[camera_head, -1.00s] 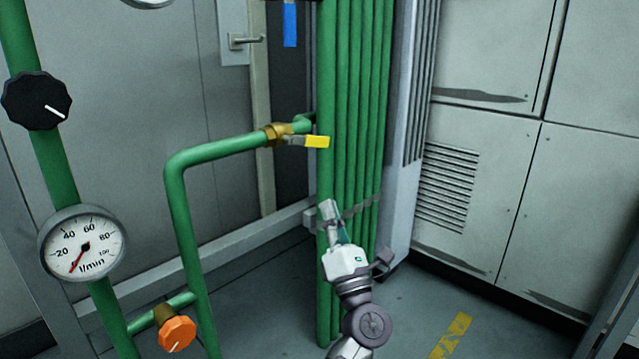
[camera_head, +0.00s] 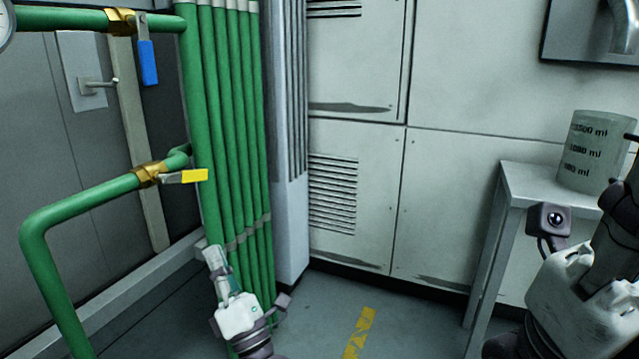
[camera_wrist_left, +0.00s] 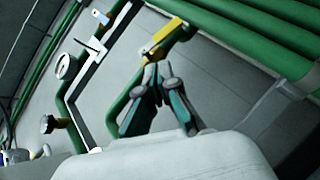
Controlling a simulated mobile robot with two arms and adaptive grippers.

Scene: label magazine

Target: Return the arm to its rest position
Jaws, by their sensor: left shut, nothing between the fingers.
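My left gripper (camera_head: 214,260) is in the lower left of the head view, in front of the bundle of green pipes (camera_head: 232,150). Its fingers point up and are closed with nothing between them. In the left wrist view the fingertips (camera_wrist_left: 159,78) also meet, below the yellow valve handle (camera_wrist_left: 163,38) in the picture. The yellow-handled valve (camera_head: 185,177) sits above the gripper in the head view, apart from it. Part of my right arm (camera_head: 590,290) shows at the lower right of the head view; its fingers are not visible.
A blue-handled valve (camera_head: 148,62) sits on the upper green pipe. A grey side table (camera_head: 545,182) at the right carries a measuring beaker (camera_head: 592,150). Pale wall panels (camera_head: 450,190) stand behind. The floor (camera_head: 320,310) in the middle is clear.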

